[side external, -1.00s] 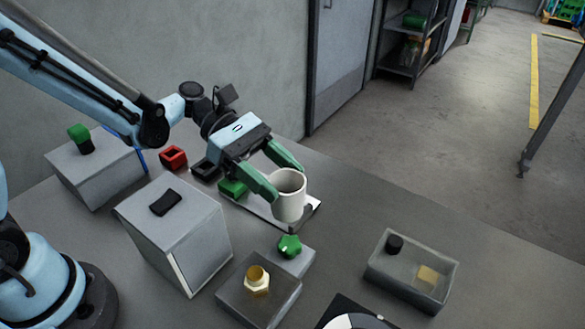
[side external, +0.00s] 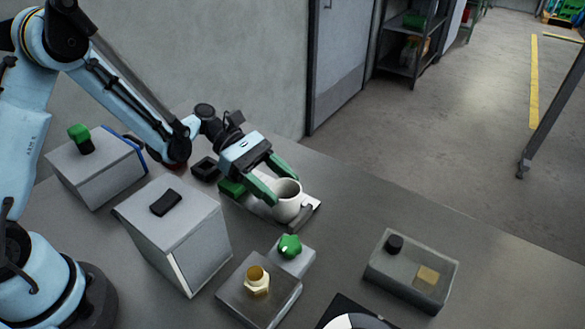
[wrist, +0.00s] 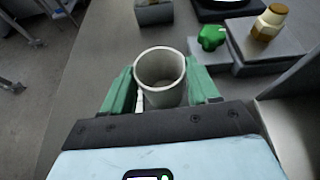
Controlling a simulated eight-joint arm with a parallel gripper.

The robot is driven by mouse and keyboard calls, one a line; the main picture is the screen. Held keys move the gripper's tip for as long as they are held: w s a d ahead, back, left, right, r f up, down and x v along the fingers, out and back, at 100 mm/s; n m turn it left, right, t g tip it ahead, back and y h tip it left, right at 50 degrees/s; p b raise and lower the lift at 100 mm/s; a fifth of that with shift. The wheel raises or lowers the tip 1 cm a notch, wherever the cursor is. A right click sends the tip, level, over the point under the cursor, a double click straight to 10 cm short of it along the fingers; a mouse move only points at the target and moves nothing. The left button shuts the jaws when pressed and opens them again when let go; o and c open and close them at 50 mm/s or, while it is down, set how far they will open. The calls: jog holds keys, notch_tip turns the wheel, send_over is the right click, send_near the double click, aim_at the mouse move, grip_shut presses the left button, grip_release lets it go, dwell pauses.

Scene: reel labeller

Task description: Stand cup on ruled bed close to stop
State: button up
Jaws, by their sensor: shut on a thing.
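The pale ruled bed (side external: 256,207) lies under and behind the cup. A grey bar, which looks like the stop (side external: 301,216), is at the bed's right end, close beside the cup. I cannot tell whether the cup's base touches the bed.
A green block (side external: 232,187) and a black open block (side external: 205,168) sit near the bed's left end. In front are a green knob (side external: 290,246), a box with a brass fitting (side external: 257,280) and a large grey box (side external: 178,230). A clear-topped tray (side external: 411,271) stands right. The table between is clear.

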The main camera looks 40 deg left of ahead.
jog(key=shift+f, duration=0.2)
jog(key=o, duration=1)
jog(key=shift+o, duration=0.2)
jog(key=shift+r, duration=0.1)
